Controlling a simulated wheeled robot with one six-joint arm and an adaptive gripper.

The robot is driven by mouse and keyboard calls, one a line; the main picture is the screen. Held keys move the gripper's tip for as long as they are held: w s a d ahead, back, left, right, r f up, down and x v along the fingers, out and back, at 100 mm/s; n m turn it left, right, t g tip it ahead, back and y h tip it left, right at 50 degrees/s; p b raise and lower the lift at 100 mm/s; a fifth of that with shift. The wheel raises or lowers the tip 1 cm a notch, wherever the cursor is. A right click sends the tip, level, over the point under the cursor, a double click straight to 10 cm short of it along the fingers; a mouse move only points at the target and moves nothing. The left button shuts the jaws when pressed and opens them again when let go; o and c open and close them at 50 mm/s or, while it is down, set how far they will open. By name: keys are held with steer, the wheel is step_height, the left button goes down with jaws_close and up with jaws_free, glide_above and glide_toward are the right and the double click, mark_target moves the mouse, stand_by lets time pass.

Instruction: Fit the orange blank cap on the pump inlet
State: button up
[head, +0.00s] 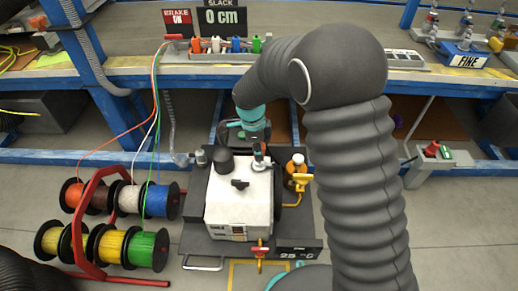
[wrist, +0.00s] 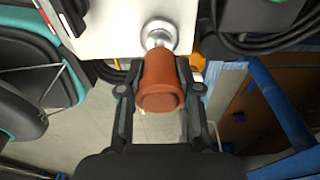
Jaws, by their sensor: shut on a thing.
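The orange blank cap (wrist: 161,72) is a brown-orange cylinder in the wrist view. My gripper (wrist: 160,95) is shut on it, with one dark finger on each side. The silver pump inlet (wrist: 158,33) sticks out of a white body (wrist: 108,22) just beyond the cap and lines up roughly with it. The cap's far end overlaps the inlet in the picture; I cannot tell whether it is seated or only in front. In the head view the white pump (head: 240,205) stands on a dark base, and my arm hides much of the area to its right.
Cable spools (head: 110,220) on a red rack stand left of the pump. A blue-framed bench (head: 140,70) runs behind. Black hoses (wrist: 265,40) show at the wrist view's upper right.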

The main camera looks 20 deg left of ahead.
steer(key=shift+f+b, duration=0.95)
steer(key=shift+f, duration=0.45)
steer(key=o, duration=1.1)
steer(key=r, duration=0.4)
steer(key=a+r, duration=0.1)
steer(key=r, duration=0.7)
steer(key=shift+s+a, duration=0.15)
steer(key=shift+a, duration=0.05)
